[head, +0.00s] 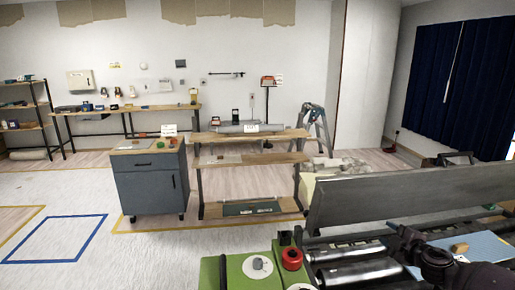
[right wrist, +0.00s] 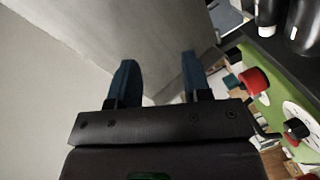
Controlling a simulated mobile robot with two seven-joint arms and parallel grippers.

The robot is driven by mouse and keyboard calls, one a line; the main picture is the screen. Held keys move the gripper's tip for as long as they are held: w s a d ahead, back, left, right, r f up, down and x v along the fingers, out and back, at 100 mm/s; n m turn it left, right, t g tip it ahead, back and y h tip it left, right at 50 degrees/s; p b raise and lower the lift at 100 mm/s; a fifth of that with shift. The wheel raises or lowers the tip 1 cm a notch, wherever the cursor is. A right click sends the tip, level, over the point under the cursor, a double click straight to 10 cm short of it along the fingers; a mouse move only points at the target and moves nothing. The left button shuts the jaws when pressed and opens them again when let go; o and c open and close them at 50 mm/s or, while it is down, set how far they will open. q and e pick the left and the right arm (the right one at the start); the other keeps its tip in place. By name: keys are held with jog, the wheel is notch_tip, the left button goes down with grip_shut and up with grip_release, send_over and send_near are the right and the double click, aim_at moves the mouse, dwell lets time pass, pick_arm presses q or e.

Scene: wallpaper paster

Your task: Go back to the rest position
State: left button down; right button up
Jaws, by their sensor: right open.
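My right gripper (head: 405,238) reaches in at the lower right of the head view, a dark arm over the wallpaper paster. In the right wrist view its two blue-grey fingers (right wrist: 157,66) stand apart with nothing between them. The paster has a long grey metal cover (head: 410,195), steel rollers (head: 360,271) and a green side panel (head: 254,270) with a red knob (head: 291,257). The red knob also shows in the right wrist view (right wrist: 254,81), to the right of the fingers. My left gripper is not in view.
A light blue sheet (head: 485,247) with a small wooden block (head: 460,247) lies beside the right arm. A grey cabinet (head: 152,185), a stepped wooden shelf (head: 250,160) and a stepladder (head: 315,125) stand further back. The floor at left is clear, with blue tape marking (head: 55,240).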

jog(key=s+a+f+m+g+h, duration=0.1)
jog(key=s+a+f+m+h, duration=0.1)
jog(key=s+a+f+m, duration=0.45)
jog(key=s+a+f+m+g+h, duration=0.2)
jog(key=s+a+f+m+h, duration=0.15)
jog(key=s, duration=0.65)
jog(key=s+a+r+m+g+y, duration=0.1)
jog(key=s+a+m+g, duration=0.15)
jog(key=s, duration=0.65)
jog(key=s+a+m+g+y, duration=0.1)
jog(key=s+g, duration=0.2)
jog(key=s, duration=0.6)
jog(key=s+a+r+m+g, duration=0.1)
jog(key=s+a+m+g, duration=0.15)
jog(key=s, duration=0.65)
jog(key=w+f+n+t, duration=0.1)
jog(key=w+f+t, duration=0.2)
jog(key=f, duration=0.3)
jog(key=w+f+t+b, duration=0.1)
jog(key=w+f+t, duration=0.3)
jog(key=f, duration=0.2)
jog(key=shift+w+d+n+y, duration=0.25)
jog(key=shift+w+n+y, duration=0.05)
jog(key=shift+n+y, duration=0.15)
jog(key=shift+w+a, duration=0.1)
